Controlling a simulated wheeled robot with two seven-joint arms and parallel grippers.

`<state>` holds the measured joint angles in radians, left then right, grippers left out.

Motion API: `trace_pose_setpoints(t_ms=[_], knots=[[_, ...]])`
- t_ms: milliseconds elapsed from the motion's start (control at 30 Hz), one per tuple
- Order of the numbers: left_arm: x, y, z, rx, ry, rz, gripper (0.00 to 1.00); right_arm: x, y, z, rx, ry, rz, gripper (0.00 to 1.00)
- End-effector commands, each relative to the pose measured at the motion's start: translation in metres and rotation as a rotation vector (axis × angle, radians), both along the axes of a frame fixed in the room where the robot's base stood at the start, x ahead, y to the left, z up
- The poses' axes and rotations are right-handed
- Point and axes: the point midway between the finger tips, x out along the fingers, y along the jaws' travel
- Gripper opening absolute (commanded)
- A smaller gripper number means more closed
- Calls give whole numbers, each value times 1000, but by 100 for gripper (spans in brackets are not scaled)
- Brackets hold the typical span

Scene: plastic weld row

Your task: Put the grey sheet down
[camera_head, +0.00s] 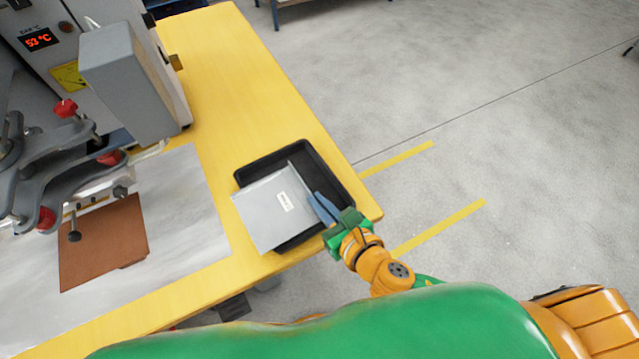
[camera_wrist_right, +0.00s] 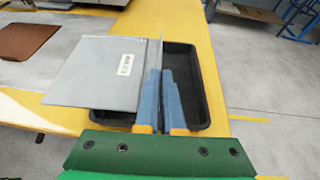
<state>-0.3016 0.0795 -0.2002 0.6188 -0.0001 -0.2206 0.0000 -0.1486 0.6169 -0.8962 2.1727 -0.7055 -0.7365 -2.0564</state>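The grey sheet (camera_head: 268,207) has a small white label and lies slanted across the left part of a black tray (camera_head: 335,170), overhanging its left and front rim. It also shows in the wrist view (camera_wrist_right: 95,72). My right gripper (camera_head: 322,208) is at the sheet's right edge, over the tray. Its blue fingers (camera_wrist_right: 159,100) are close together on a thin grey strip along that edge. The fingers hide part of the edge, and whether the sheet rests fully on the tray cannot be told. My left gripper is not in view.
The tray stands on a yellow table (camera_head: 225,65) near its right edge. To the left are a grey machine (camera_head: 125,80) with a red display, clamps with red knobs, and a brown plate (camera_head: 103,240) on a pale mat. The table is clear behind the tray.

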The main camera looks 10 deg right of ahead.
Motion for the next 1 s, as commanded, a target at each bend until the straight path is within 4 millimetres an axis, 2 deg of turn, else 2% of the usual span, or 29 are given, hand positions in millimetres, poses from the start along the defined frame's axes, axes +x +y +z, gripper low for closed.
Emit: trace_pose_setpoints(t_ms=[100, 200, 433, 500, 567, 900, 967, 1000], knots=[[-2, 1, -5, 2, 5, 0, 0, 38, -18, -20, -4, -3, -6, 0], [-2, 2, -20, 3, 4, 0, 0, 55, -25, -51, -1, -1, -4, 0], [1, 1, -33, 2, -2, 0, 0, 79, -36, -81, 2, 1, -4, 0], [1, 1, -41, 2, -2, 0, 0, 77, -35, -98, 5, 5, -3, 0], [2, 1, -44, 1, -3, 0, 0, 77, -35, -106, 4, 4, -2, 0], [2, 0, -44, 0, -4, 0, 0, 76, -35, -108, 1, 1, 1, 0], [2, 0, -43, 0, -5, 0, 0, 76, -35, -107, 1, 1, 1, 16], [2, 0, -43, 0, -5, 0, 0, 76, -35, -107, 0, 2, 1, 26]])
